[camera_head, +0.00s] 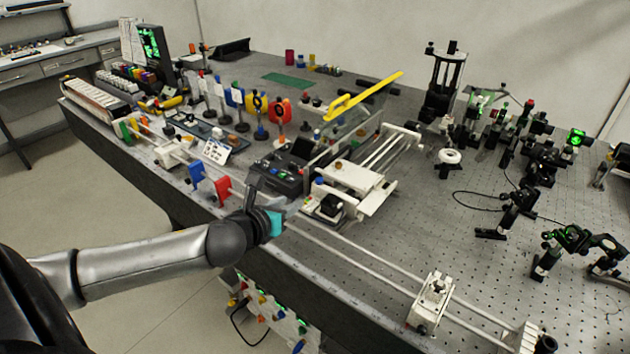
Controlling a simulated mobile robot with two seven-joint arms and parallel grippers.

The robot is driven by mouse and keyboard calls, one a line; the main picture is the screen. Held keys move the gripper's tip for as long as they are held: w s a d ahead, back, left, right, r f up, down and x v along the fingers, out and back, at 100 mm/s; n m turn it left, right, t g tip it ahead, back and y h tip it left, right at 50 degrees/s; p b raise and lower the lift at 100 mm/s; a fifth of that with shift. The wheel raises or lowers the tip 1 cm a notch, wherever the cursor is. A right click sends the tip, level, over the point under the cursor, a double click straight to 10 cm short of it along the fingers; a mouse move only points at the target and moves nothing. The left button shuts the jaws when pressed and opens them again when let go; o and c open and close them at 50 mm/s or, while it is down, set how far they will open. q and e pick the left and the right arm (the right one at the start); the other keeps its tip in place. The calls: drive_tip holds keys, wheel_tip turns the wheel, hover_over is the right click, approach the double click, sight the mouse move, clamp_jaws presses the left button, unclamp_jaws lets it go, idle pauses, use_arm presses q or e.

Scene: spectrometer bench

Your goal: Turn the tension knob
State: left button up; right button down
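My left gripper (280,213) is over the front edge of the bench, near the middle of the picture, with a teal patch at its tip. It is beside a white stage assembly (345,190) and in front of a black control box (275,172). Its fingers are small and partly hidden, so their opening is unclear. No knob is clearly marked as the tension knob. A black knob (546,344) is at the right end of the long rail, far from the gripper. My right gripper is not in view.
The perforated bench top (400,225) holds many instruments. Red (223,190) and blue (196,173) plates stand left of the gripper. A white carriage (432,300) sits on twin rails along the front edge. A yellow bar (365,97) rises behind. The right front has bare bench.

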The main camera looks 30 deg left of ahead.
sight(319, 179)
use_arm(q)
drive_tip(key=shift+w+a+r+m, duration=0.25)
drive_tip(key=shift+w+r+m, duration=0.3)
drive_tip(key=shift+m, duration=0.35)
drive_tip(key=b+x, duration=0.3)
drive_tip(key=x, duration=1.1)
drive_tip(key=shift+w, duration=0.45)
clamp_jaws()
